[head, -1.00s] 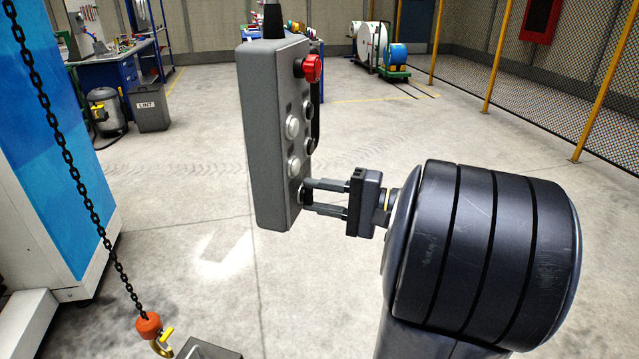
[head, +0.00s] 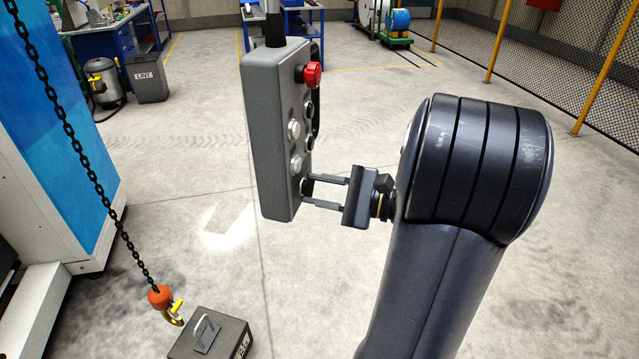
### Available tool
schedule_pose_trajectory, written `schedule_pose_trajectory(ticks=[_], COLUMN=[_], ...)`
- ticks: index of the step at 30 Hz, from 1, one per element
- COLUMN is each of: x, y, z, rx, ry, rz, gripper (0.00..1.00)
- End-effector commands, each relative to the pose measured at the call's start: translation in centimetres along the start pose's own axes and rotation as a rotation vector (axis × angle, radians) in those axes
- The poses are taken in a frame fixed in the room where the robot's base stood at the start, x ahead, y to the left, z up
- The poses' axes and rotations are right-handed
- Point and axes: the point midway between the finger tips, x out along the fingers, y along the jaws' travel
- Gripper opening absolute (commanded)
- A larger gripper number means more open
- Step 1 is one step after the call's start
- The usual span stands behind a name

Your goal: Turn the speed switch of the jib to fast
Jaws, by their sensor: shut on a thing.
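The grey pendant (head: 266,140) of the jib hangs upright in the middle of the head view. It has a red stop button (head: 313,75), light and dark round buttons below it, and a black switch knob (head: 307,187) near its bottom. My gripper (head: 311,191) comes from the right, with its two fingers one above the other around this knob. It is shut on the knob. The fingertips hide part of the knob, and I cannot read which way it points or any marking beside it.
At left, a black chain (head: 75,140) carries an orange hook block (head: 160,297) beside a dark weight with a handle (head: 222,338). A blue and white cabinet (head: 55,130) stands behind the chain. The floor behind the pendant is clear; a mesh fence (head: 570,70) runs along the right.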

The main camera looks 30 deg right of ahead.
Motion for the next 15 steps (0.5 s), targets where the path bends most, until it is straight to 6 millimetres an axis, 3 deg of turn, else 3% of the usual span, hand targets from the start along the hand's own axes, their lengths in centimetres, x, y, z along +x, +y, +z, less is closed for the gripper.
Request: schedule_pose_trajectory(ticks=[14,15], x=[-0.01,-0.01], y=[0.1,0.1], z=[-0.07,-0.08], rx=[0.019,0.019], ry=[0.001,0.001], rz=[0.001,0.001], gripper=[0.08,0.32])
